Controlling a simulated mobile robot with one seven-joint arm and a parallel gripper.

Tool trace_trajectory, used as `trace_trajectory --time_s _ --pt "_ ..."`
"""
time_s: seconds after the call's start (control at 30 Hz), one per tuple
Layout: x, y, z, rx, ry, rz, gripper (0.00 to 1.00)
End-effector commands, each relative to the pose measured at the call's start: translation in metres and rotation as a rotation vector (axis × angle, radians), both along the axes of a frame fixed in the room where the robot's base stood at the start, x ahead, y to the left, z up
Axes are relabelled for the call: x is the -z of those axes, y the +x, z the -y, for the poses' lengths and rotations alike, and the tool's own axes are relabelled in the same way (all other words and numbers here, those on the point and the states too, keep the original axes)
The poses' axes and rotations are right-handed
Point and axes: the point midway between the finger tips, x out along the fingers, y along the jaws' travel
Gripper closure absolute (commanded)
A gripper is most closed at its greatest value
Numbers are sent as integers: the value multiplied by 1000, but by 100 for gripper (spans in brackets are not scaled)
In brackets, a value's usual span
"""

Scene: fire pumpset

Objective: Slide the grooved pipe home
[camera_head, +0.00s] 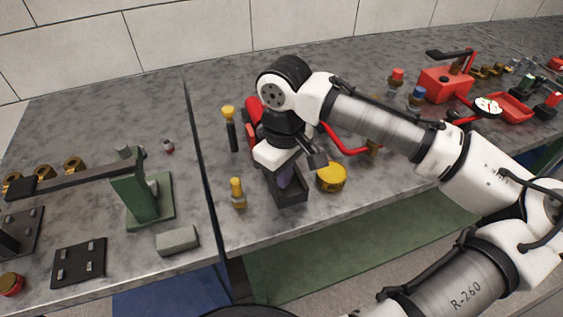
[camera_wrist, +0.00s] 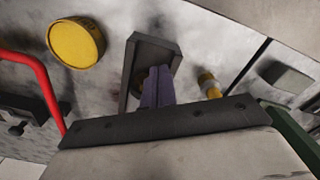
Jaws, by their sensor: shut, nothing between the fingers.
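My gripper (camera_head: 286,180) points down over a small dark open-topped box (camera_head: 291,199) near the bench's front edge. In the wrist view its purplish fingers (camera_wrist: 157,88) are together, with nothing seen between them, at the mouth of the box (camera_wrist: 126,75). I cannot tell how far they reach into it. A red cylinder (camera_head: 253,108), perhaps the grooved pipe, is partly hidden behind my gripper. A bent red pipe (camera_head: 345,149) runs to the right of my gripper and shows at the left of the wrist view (camera_wrist: 43,88). I cannot tell which is the grooved pipe.
A yellow round cap (camera_head: 331,177) stands right of the box. A small yellow-topped bottle-like item (camera_head: 238,194) and a yellow-headed black tool (camera_head: 231,128) stand left. A green stand (camera_head: 143,195) and grey block (camera_head: 177,240) are on the left bench. Red equipment (camera_head: 446,85) is far right.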

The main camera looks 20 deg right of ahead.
Motion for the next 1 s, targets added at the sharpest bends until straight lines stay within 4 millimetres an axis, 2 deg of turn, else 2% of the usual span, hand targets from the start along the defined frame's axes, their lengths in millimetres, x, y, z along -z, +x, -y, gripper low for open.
trace_trajectory --time_s 0.4,1.0 --pt "0 -6 1 0 1 -1 100" --pt "0 -6 12 0 0 0 100"
